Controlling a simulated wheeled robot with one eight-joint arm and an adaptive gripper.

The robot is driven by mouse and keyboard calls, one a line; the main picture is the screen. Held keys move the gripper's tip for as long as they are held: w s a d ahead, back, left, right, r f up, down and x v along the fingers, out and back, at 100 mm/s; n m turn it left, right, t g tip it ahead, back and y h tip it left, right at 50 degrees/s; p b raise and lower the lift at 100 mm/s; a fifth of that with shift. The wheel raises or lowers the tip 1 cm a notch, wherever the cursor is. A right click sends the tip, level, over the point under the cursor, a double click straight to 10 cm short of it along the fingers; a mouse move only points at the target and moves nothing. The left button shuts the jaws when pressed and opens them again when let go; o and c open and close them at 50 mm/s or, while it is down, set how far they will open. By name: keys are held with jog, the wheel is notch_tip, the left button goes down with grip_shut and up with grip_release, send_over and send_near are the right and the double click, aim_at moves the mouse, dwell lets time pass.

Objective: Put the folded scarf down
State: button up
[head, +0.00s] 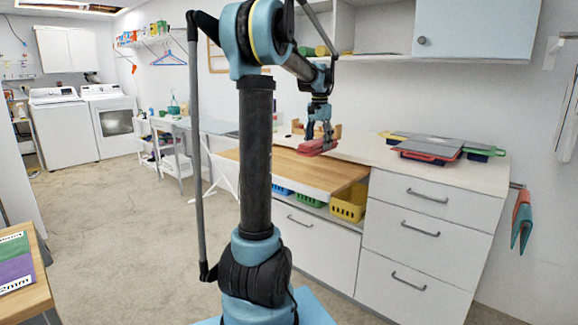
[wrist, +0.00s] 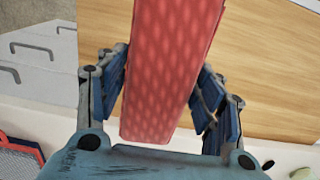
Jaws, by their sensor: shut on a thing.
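The folded scarf (wrist: 170,70) is red with a lighter diamond pattern and fills the middle of the wrist view. My gripper (wrist: 165,90) is shut on it, with a blue finger on each side. In the head view the red scarf (head: 316,147) hangs under my gripper (head: 319,125), over the back part of the wooden board (head: 300,169) on the counter. I cannot tell whether the scarf touches the board.
Flat trays or cases (head: 428,147) are stacked on the white counter (head: 478,177) at the right. A yellow basket (head: 348,204) stands on a shelf under the board. White drawers (head: 425,235) are at the right. The board's visible surface is clear.

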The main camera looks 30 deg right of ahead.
jog(key=shift+a+f, duration=0.1)
jog(key=shift+f, duration=4.6)
jog(key=shift+f, duration=0.1)
jog(key=o, duration=1.1)
